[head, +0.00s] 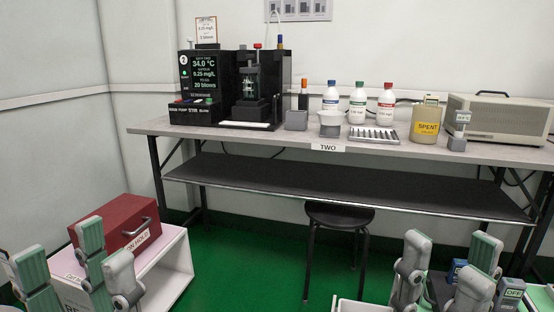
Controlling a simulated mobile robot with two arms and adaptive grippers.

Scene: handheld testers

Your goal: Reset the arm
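My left gripper (58,241) shows at the bottom left, pointing up, with its two green-faced fingers spread apart and nothing seen between them. It is in front of a white box-like stand (178,268) and a red case (115,222) marked ON HOLD. My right gripper (452,243) shows at the bottom right, its grey and green fingers also wide apart. Small blue-and-grey testers (510,292), one marked OFF, show behind and beside it; none looks held. The lower parts of both grippers are cut off by the picture edge.
A grey bench (400,151) marked TWO runs along the back wall, with a black test rig (213,85), several bottles (357,103), a yellow SPENT container (425,124) and a beige instrument (495,117). A black stool (338,215) stands before it. Green floor (245,270) is clear in the middle.

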